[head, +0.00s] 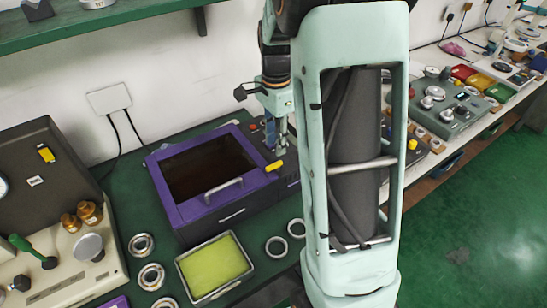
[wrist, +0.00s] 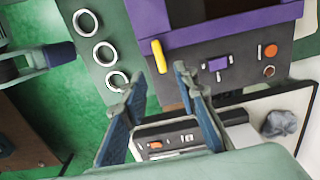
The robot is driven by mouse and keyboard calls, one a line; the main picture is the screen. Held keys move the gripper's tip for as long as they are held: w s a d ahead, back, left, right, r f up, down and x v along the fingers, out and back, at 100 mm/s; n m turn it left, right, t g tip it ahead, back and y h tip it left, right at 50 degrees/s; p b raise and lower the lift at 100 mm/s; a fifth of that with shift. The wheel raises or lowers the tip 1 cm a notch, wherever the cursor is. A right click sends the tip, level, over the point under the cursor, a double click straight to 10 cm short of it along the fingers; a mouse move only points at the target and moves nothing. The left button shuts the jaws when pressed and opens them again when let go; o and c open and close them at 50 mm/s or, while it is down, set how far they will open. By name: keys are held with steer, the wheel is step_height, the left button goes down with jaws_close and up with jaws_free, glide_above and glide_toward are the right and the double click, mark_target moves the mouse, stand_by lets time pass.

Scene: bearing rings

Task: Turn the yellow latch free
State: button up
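The yellow latch (head: 274,166) is a short bar at the right front of the purple-framed machine (head: 180,212). In the wrist view the latch (wrist: 159,56) stands upright in the picture, at the edge of the purple part and the dark control panel. My gripper (head: 282,152) is just above the latch in the head view, pointing down. In the wrist view my gripper (wrist: 158,80) has its two blue-padded fingers apart, with nothing between them. The latch shows just beyond the fingertips, and I see no contact. The machine's dark-windowed lid (head: 205,165) looks closed.
The control panel has an orange button (wrist: 270,50) and a purple-edged switch (wrist: 217,64). A tray with a yellow-green pad (head: 215,265) stands in front of the machine. Several metal rings (head: 151,276) lie on the green bench. A wall shelf (head: 130,14) is above.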

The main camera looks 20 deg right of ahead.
mark_target(275, 164)
step_height(275, 164, down, 7)
steer(key=shift+f, duration=0.2)
steer(key=shift+c, duration=0.7)
jaws_close()
